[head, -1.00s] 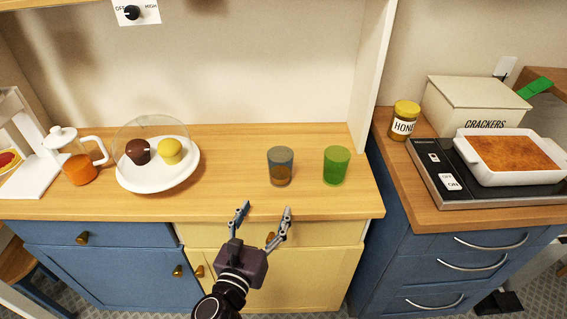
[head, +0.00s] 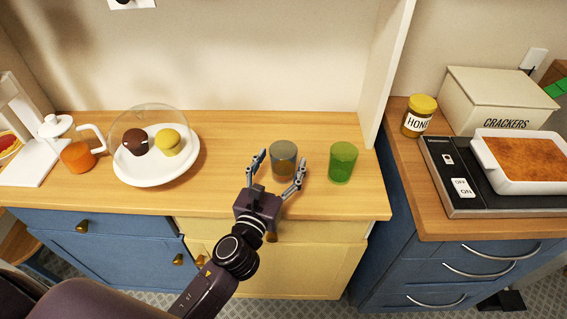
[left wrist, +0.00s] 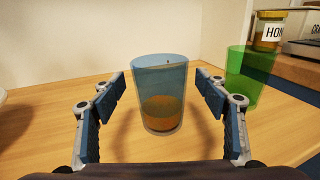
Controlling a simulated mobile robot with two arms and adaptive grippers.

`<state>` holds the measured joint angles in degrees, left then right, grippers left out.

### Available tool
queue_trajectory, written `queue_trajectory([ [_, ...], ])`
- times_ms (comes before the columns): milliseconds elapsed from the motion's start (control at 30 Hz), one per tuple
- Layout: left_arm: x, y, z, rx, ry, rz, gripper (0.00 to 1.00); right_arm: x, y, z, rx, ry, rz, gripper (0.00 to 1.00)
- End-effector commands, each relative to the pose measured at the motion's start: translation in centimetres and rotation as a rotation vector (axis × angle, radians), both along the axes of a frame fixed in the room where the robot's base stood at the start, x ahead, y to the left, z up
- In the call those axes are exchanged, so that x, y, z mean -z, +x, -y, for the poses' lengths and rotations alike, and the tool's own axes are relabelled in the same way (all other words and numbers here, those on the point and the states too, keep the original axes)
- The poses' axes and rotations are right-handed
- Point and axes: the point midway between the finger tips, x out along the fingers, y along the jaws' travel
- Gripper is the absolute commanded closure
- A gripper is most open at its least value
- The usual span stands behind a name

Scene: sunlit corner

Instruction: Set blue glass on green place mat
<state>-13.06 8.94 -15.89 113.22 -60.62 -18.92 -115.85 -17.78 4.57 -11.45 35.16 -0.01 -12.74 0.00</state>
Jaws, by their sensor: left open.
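In the left wrist view the fingers (left wrist: 163,95) are spread left and right of the glass, with gaps on both sides. No green place mat shows in these frames. My right gripper is not in view.
A green glass (head: 343,162) stands close to the right of the blue one. A domed plate (head: 155,178) with two muffins and a jug (head: 78,157) are on the left. A honey jar (head: 418,115), crackers box (head: 490,100) and baking dish (head: 525,160) are on the right counter.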

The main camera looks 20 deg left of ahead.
Motion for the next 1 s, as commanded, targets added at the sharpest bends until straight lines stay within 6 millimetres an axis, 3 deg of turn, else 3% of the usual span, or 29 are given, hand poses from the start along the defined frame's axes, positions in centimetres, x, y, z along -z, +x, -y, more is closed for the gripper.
queue_trajectory([
  [167, -0.1, 1.9, 0.1, 0.000, -0.002, 0.000, 0.33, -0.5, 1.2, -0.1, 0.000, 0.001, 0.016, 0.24],
  [433, 0.0, 2.1, 0.1, 0.000, -0.002, -0.001, 0.33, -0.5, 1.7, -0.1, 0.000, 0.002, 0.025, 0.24],
  [1000, -0.1, 2.1, 0.1, 0.001, -0.002, 0.001, 0.91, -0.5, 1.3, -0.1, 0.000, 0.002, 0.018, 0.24],
])
